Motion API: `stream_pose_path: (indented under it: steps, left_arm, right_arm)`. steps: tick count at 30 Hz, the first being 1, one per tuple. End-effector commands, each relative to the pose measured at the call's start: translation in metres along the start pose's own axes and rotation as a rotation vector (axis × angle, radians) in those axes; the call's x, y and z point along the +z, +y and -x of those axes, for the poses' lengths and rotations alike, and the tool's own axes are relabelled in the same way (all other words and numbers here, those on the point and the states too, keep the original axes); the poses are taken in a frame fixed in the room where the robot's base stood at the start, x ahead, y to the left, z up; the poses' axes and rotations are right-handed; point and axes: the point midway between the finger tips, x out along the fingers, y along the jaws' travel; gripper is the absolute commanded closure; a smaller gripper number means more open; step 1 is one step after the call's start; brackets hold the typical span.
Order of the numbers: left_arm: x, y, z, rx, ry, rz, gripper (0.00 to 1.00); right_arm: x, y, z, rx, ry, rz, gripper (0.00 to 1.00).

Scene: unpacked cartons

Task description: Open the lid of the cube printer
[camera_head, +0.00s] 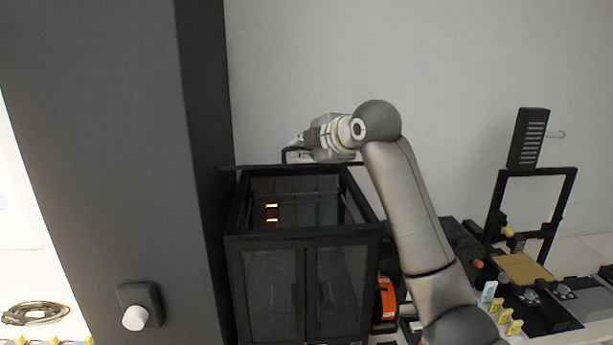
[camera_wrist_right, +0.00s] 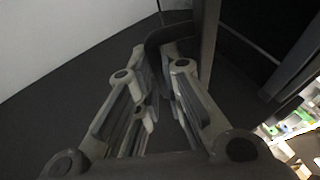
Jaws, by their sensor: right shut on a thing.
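The cube printer (camera_head: 305,240) is a black-framed box with dark see-through double doors. Its top shows an open view into the inside, where an orange-lit display (camera_head: 271,212) glows. The lid (camera_head: 250,167) appears as a thin dark strip, nearly edge-on, along the printer's back top edge; its exact angle is hard to tell. My right gripper (camera_head: 294,152) is above that strip, shut on a black handle (camera_head: 288,150). In the right wrist view, the fingers (camera_wrist_right: 160,85) close around the dark curved handle (camera_wrist_right: 160,40), with a dark panel behind. My left gripper is out of view.
A large dark grey column (camera_head: 110,150) stands close on the left. Right of the printer are an orange-and-black object (camera_head: 387,298) and an open-frame printer (camera_head: 535,225) with small parts. A pale wall (camera_head: 450,70) is behind.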

Motion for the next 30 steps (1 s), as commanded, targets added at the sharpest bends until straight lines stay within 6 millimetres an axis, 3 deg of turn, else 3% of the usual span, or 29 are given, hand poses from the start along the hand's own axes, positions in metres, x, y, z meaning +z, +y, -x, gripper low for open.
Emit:
stream_pose_path:
  steps: [3,15,30]
  left_arm:
    - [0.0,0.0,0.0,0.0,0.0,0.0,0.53]
    - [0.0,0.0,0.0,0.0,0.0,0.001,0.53]
    - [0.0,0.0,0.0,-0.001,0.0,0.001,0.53]
  right_arm:
    - [0.001,0.026,0.001,0.007,-0.001,0.0,1.0]
    - [0.003,0.079,-0.006,0.007,-0.001,-0.001,1.0]
    - [0.005,0.104,-0.013,0.008,0.001,0.001,1.0]
